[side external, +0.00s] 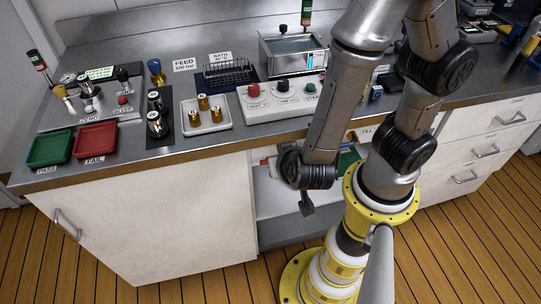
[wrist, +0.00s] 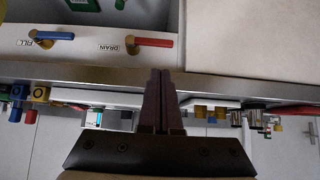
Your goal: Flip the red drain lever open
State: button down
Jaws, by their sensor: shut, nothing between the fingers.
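In the wrist view, which looks upside down, the red drain lever (wrist: 153,42) sits on a white panel (wrist: 90,44) above the counter edge, beside its DRAIN label (wrist: 109,47). It lies about level in the picture, pointing right from a brass pivot. A red end (side external: 265,162) in the side view looks like this lever; my arm hides the rest. My gripper (wrist: 160,71) is shut and empty, its fingertips below the lever in the picture and apart from it.
A blue lever (wrist: 55,35) with a FILL label is on the same panel. The counter's front edge (side external: 160,153) juts above the opening. On top stand a button box (side external: 280,101), a white tray (side external: 207,127), and green and red trays. The floor in front is clear.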

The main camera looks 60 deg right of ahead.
jog(key=shift+f, duration=0.1)
jog(key=x, duration=1)
jog(key=shift+w+a+f+g+h, duration=0.15)
jog(key=shift+f+g+h, duration=0.15)
jog(key=shift+g, duration=0.1)
dwell(0.4)
notch_tip(320, 180, down, 9)
jog(key=s+d+n+g+h, duration=0.2)
jog(key=n+g+h, duration=0.3)
jog(key=n+h, duration=0.3)
jog(key=shift+g+h, duration=0.3)
jog(key=shift+h, duration=0.9)
jog(key=shift+f, duration=0.15)
